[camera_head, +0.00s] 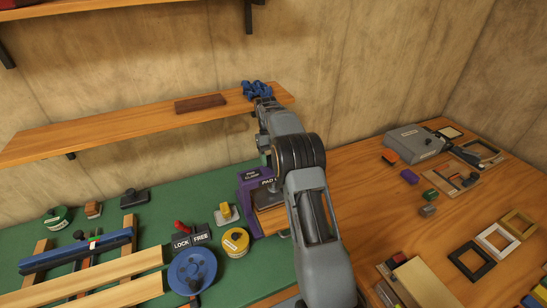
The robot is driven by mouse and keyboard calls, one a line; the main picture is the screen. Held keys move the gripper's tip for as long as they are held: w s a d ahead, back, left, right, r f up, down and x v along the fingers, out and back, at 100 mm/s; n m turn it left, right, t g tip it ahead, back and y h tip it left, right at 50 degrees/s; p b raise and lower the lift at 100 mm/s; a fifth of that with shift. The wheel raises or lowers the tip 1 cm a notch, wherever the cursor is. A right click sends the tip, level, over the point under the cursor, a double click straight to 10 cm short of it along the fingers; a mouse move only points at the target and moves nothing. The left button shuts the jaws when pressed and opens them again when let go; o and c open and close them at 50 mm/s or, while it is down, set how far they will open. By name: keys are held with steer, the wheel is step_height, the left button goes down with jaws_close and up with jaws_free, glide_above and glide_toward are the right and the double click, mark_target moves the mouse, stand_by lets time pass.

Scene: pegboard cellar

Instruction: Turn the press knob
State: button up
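A blue lobed part (250,88) shows at the far end of my arm, in front of the shelf's right end. I cannot tell whether it is my gripper's fingers or a separate knob. The opening of my gripper is too small and unclear to read. No part is clearly marked as the press knob. A blue disc (184,266) with a dark knob on top lies at the front.
A wooden shelf (100,135) on the wall carries a brown block (201,103). LOCK and FREE labels with a red lever (182,228), a yellow roll (236,242) and blue rails (70,253) are left. A grey machine (413,143), small blocks and frames are right.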

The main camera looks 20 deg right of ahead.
stand_by(0.3)
steer(key=o, duration=0.9)
steer(key=shift+o, duration=0.2)
steer(key=shift+r, duration=0.3)
step_height(320, 180, up, 2)
steer(key=shift+r+b, duration=0.25)
steer(key=shift+b, duration=0.45)
steer(key=s+a+r+b, duration=0.2)
steer(key=s+r+b, duration=0.3)
steer(key=s+r, duration=0.5)
steer(key=s, duration=0.3)
steer(key=shift+s+a, duration=0.4)
